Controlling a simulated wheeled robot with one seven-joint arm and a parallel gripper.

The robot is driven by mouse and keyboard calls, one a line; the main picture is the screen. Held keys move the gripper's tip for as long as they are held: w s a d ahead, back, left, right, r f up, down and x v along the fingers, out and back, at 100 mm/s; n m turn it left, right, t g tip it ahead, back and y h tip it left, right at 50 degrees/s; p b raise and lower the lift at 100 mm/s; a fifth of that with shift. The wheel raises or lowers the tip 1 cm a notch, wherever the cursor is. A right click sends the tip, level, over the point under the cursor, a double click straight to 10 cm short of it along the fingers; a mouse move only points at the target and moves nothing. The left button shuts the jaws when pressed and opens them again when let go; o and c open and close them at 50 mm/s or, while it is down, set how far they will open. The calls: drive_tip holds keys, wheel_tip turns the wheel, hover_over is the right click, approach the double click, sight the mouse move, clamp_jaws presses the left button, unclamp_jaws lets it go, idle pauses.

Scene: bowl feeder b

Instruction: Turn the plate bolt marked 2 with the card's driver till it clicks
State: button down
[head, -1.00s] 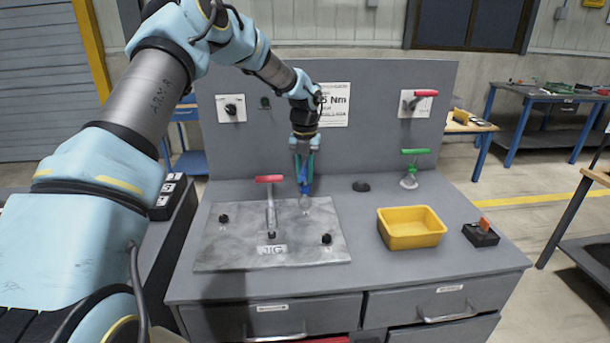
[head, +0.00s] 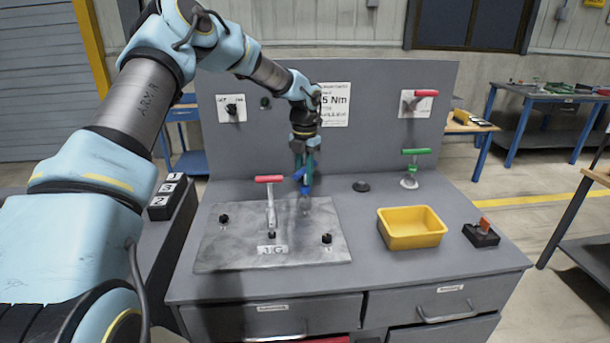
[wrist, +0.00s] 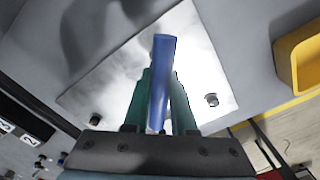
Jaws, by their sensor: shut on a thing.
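The driver also shows between the fingers in the wrist view (wrist: 162,75). Its lower end is at or just above the plate; I cannot tell whether it is seated on a bolt, as that spot is hidden. The card (head: 335,104) behind reads "5 Nm", partly covered by my arm.
To the right are a green-handled clamp (head: 410,170), a yellow bin (head: 411,240) and a black box with an orange switch (head: 482,232). A black puck (head: 361,186) lies behind the plate.

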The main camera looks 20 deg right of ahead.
drive_tip(key=shift+s+f+m, duration=0.1)
drive_tip(key=shift+m, duration=0.2)
drive_tip(key=shift+a, duration=0.1)
drive_tip(key=shift+f+m, duration=0.1)
drive_tip(key=shift+m, duration=0.6)
drive_tip(key=shift+r, duration=0.2)
drive_tip(key=shift+r, duration=0.1)
drive_tip(key=shift+n, duration=1.3)
